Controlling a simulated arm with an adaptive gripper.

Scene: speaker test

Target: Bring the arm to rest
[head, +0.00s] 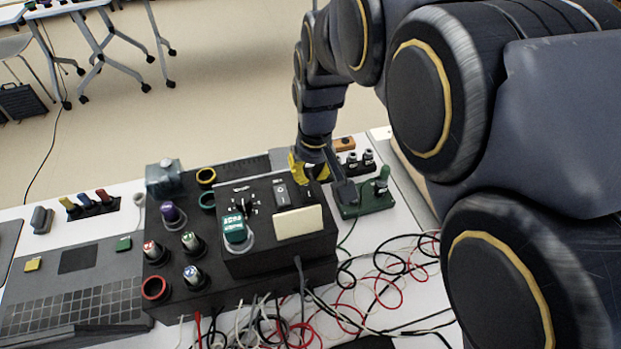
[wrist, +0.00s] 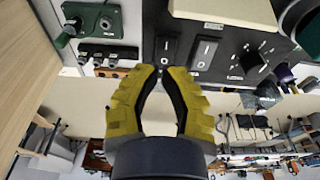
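My gripper (head: 309,170) hangs over the back right edge of a black control box (head: 262,251), its yellow fingers partly hidden by my own wrist in the head view. The box's rocker switches (wrist: 205,52) lie just beyond the tips. One rocker switch (head: 281,192) also shows in the head view, left of my gripper. Whether the fingertips touch the box cannot be told.
A green board with a lever (head: 367,199) is right of my gripper. Tangled red, black and white cables (head: 375,285) lie in front. Several knobs (head: 192,242) stand on the black base at left. A dark keypad unit (head: 78,291) is farther left.

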